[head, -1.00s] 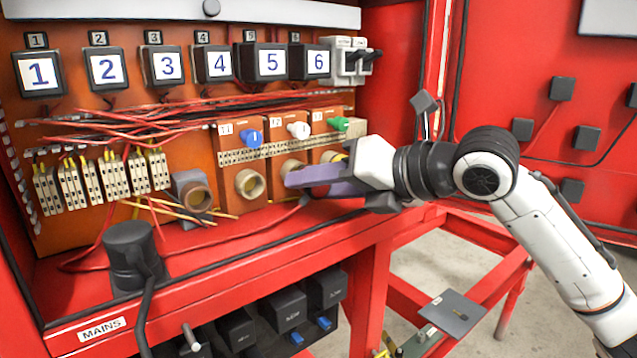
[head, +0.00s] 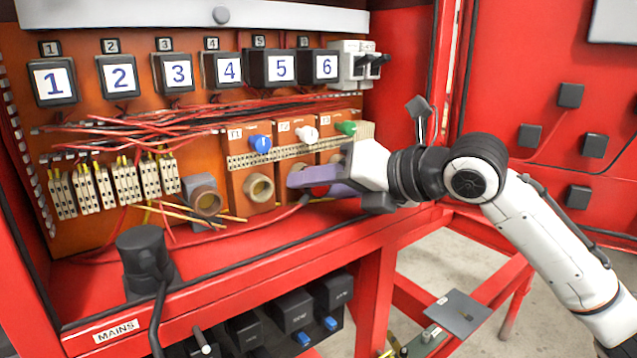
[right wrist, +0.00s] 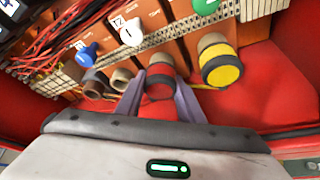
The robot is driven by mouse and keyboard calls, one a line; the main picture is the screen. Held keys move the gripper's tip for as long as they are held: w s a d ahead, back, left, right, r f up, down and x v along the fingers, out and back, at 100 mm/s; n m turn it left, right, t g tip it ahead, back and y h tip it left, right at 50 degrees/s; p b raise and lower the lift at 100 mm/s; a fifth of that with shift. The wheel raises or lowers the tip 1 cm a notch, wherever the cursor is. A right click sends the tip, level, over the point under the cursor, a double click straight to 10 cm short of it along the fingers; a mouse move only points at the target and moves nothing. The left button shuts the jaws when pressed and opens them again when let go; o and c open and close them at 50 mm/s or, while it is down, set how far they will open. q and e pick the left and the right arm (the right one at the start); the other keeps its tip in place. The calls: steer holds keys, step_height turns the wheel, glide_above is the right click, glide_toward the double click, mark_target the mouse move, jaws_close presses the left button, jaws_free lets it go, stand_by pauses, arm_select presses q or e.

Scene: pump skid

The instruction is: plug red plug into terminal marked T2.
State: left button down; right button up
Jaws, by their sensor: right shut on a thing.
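My right gripper (head: 318,182) has purple-grey fingers and is shut on the red plug (right wrist: 159,96). The plug also shows as a small patch of red between the fingers in the head view (head: 320,190). In the right wrist view the plug is in line with the T2 socket (right wrist: 158,67), below the white knob (right wrist: 131,33), and its front end is at or very close to the socket mouth. I cannot tell whether it is inserted. In the head view my gripper hides much of the T2 socket. My left gripper is not in view.
The empty T1 socket (head: 259,187) is left of T2, under the blue knob (head: 260,144). A yellow plug (right wrist: 221,70) sits at the T3 socket, close to my right finger. A grey socket box (head: 204,194) and a black mains plug (head: 145,262) stand further left.

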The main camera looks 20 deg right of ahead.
steer(key=o, duration=1.1)
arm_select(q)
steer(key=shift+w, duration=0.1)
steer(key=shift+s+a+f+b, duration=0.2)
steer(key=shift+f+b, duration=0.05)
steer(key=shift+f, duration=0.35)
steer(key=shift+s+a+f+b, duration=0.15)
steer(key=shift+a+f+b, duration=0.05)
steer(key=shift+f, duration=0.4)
arm_select(e)
steer(key=v, duration=1)
steer(key=shift+s+d, duration=0.1)
